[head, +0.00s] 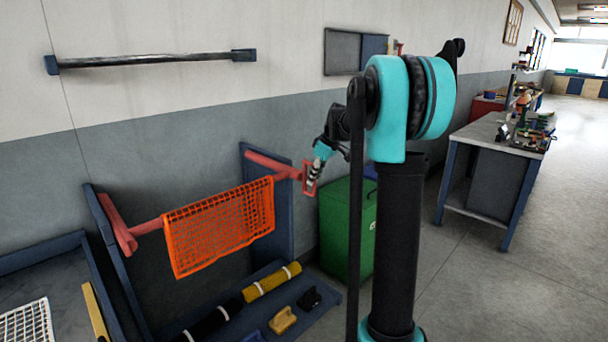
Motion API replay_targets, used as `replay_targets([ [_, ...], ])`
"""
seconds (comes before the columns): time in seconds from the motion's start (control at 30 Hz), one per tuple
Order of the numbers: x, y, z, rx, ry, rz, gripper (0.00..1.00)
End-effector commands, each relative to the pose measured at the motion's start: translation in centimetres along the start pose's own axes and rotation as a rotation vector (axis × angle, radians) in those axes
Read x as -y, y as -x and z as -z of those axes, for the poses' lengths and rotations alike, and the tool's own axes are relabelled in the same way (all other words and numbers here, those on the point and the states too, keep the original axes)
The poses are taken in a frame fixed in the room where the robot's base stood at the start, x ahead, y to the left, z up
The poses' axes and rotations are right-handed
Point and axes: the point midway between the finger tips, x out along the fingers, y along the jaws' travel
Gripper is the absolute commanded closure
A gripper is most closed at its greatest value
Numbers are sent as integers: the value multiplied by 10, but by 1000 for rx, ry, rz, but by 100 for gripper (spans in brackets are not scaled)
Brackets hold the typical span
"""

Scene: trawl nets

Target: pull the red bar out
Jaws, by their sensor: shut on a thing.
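A red bar (149,226) runs across the dark blue rack at the left, with an orange net (220,227) hanging over its middle. A red arm (121,229) stands out at its left end. Another red piece (270,163) slants out from the rack's right panel toward a flat red end piece (306,188). My gripper (312,180) is at that end piece and shut on it, at the right of the net. My own arm stands to the right. The fingertips are small and partly hidden, and the net hides the bar's middle.
The rack's lower shelf (318,298) holds yellow and black rolls and small blocks. A green bin (340,228) stands close behind my gripper. A workbench (492,132) with items stands at the right. A dark wall rail (150,60) hangs above. Floor at the right is clear.

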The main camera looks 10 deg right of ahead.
Motion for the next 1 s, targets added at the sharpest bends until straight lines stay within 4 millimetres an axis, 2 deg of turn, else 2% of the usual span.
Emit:
replay_targets([
  [0.03,3,7,-18,0,-5,-2,100],
  [0.2,14,29,-71,1,-7,-3,100],
  [0.5,33,64,-154,1,-6,-1,100],
  [0.73,42,80,-195,1,-4,0,100],
  [1.0,45,88,-213,1,-1,0,100],
])
